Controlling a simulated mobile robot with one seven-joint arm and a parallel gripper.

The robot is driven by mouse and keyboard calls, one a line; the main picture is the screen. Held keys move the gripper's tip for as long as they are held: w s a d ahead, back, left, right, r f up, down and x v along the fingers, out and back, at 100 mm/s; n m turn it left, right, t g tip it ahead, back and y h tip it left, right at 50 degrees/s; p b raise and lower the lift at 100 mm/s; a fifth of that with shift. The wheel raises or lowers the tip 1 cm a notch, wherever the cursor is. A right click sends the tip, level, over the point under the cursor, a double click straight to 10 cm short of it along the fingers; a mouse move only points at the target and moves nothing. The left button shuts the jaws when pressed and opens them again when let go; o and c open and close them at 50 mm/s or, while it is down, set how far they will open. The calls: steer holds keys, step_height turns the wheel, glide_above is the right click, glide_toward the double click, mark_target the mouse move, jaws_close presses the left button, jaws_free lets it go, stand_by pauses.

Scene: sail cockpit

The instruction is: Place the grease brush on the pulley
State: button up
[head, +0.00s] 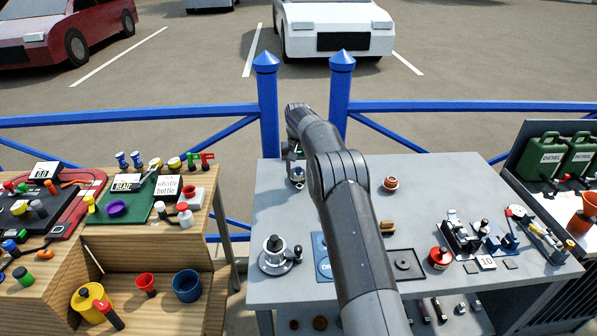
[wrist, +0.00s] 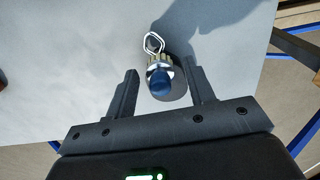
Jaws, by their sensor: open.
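My gripper (wrist: 160,70) is open in the wrist view, with one finger on each side of a small blue-topped thing (wrist: 159,82). This thing has a pale ribbed edge and a bent metal loop on its far side. It may be the grease brush, but I cannot tell for sure. Neither finger visibly touches it. In the head view it appears as a small blue and white shape (head: 297,175) on the grey table, below my gripper (head: 295,155), which my arm partly hides. I cannot identify the pulley for certain.
A blue railing (head: 450,106) stands behind. The table's back right is clear.

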mark_target(299, 168)
step_height(299, 168, up, 12)
steer(key=s+d+r+t, duration=0.1)
steer(key=s+d+r, duration=0.2)
steer(key=s+r, duration=0.7)
steer(key=s+d+r+t, duration=0.2)
steer(key=s+d+r, duration=0.1)
steer(key=s+r, duration=0.75)
steer(key=s+d+f+t, duration=0.1)
steer(key=s+d+f, duration=0.15)
steer(key=s, duration=1.45)
steer(key=s+f, duration=0.5)
steer(key=s, duration=0.2)
steer(key=s+d+f+t, duration=0.1)
steer(key=s+f, duration=0.4)
steer(key=s, duration=0.3)
steer(key=shift+s+t, duration=0.25)
steer(key=shift+t, duration=0.05)
